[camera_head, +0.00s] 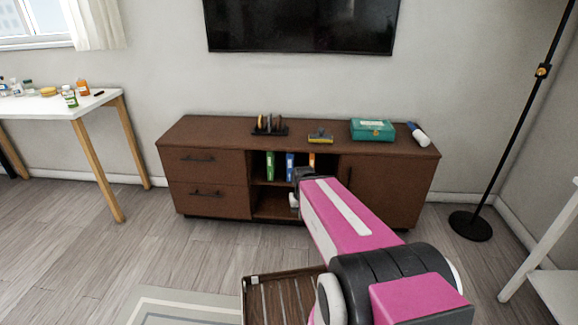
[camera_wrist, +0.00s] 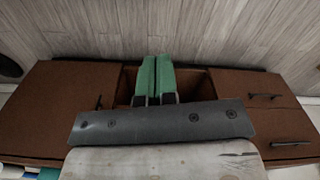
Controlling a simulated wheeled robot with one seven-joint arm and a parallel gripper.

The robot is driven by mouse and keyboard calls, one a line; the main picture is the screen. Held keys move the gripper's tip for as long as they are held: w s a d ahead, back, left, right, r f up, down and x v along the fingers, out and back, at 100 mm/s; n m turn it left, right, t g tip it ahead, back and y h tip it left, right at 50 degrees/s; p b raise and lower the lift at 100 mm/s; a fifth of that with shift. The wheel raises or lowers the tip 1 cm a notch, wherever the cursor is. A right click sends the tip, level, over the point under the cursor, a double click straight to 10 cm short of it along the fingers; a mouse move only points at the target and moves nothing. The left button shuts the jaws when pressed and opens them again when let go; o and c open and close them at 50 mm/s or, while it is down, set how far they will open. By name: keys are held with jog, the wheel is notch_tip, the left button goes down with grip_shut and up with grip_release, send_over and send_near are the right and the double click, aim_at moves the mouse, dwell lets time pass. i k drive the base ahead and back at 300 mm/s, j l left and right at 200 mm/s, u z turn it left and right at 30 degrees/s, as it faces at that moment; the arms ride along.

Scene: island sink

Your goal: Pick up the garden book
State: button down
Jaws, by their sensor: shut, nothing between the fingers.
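Several books stand upright in the cabinet's open middle shelf in the head view: a green book (camera_head: 270,166), a blue book (camera_head: 290,166) and a partly hidden orange book (camera_head: 311,160). No titles are readable, so I cannot tell which is the garden book. My gripper is in front of the shelf's right part in the head view, its fingers mostly hidden by the arm. In the wrist view, my gripper (camera_wrist: 157,60) has its two green fingers together, with nothing between them. No book is clearly visible there.
The brown cabinet (camera_head: 209,166) has drawers at left and a door at right. On top are a dark rack (camera_head: 270,130), a yellow-grey item (camera_head: 320,137), a teal box (camera_head: 372,130) and a bottle (camera_head: 418,134). A floor lamp (camera_head: 470,225) stands at right.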

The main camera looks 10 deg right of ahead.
aim_at(271, 155)
jog(key=i+u, duration=0.2)
jog(key=u, duration=0.2)
jog(key=i+u, duration=0.15)
jog(key=u, duration=0.2)
jog(key=i+l+u, duration=0.1)
jog(key=u, duration=0.3)
jog(key=i, duration=0.1)
